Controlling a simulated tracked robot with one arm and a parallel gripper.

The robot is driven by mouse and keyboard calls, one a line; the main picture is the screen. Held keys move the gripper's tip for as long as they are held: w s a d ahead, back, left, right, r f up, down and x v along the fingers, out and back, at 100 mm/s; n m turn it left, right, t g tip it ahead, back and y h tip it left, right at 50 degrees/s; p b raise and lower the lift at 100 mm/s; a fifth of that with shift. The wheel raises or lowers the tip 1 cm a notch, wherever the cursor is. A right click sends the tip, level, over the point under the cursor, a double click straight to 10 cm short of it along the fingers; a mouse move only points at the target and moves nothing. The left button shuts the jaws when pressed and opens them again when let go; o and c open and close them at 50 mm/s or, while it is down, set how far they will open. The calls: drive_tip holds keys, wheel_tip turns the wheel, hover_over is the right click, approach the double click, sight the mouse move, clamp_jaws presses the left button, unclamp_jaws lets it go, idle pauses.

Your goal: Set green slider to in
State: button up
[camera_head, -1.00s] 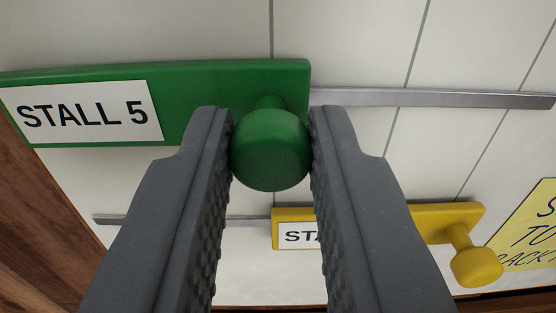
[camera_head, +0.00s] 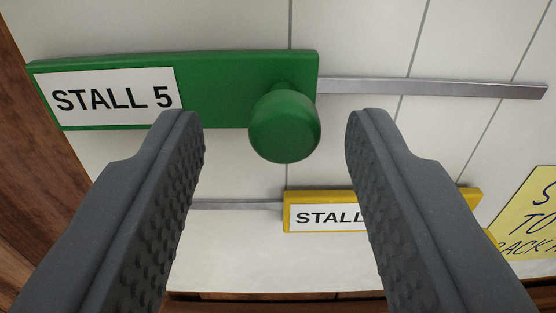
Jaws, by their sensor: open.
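The green slider (camera_head: 225,95) is a flat green plate with a white label reading STALL 5 (camera_head: 116,98) at its left end. Its round green knob (camera_head: 285,126) sticks out near its right end. The plate sits at the left part of a metal rail (camera_head: 430,88), with bare rail to its right. My gripper (camera_head: 275,118) is open, its two dark fingers apart on either side of the knob. Gaps show between the knob and both fingers.
A yellow slider (camera_head: 300,212) with a label starting STALL sits on a lower rail (camera_head: 235,206), partly hidden by my right finger. A yellow note (camera_head: 535,215) is at the right. Brown wood (camera_head: 30,150) borders the white board at the left.

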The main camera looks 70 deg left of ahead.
drive_tip(key=p+v, duration=0.1)
drive_tip(key=v, duration=1.1)
drive_tip(key=shift+d, duration=0.15)
drive_tip(key=w+d+r+t+h, duration=0.2)
drive_tip(key=w+r+t+h, duration=0.2)
drive_tip(key=w+r+t, duration=0.5)
drive_tip(key=d+r+m+t+h, duration=0.2)
drive_tip(key=d+r+h, duration=0.1)
drive_tip(key=r, duration=0.7)
drive_tip(key=d+r+m+t+h, duration=0.2)
drive_tip(key=d+r+h, duration=0.15)
drive_tip(key=r, duration=0.55)
drive_tip(key=s+d+r+m+h, duration=0.5)
drive_tip(key=s+r+m+h, duration=0.35)
drive_tip(key=r, duration=0.35)
drive_tip(key=s+a+f+m+g+y, duration=0.1)
drive_tip(key=s+a, duration=0.4)
drive_tip(key=s, duration=0.7)
drive_tip(key=g+y, duration=0.1)
drive_tip(key=g, duration=0.1)
drive_tip(key=shift+s+f+g, duration=0.25)
drive_tip(key=shift+g, duration=0.15)
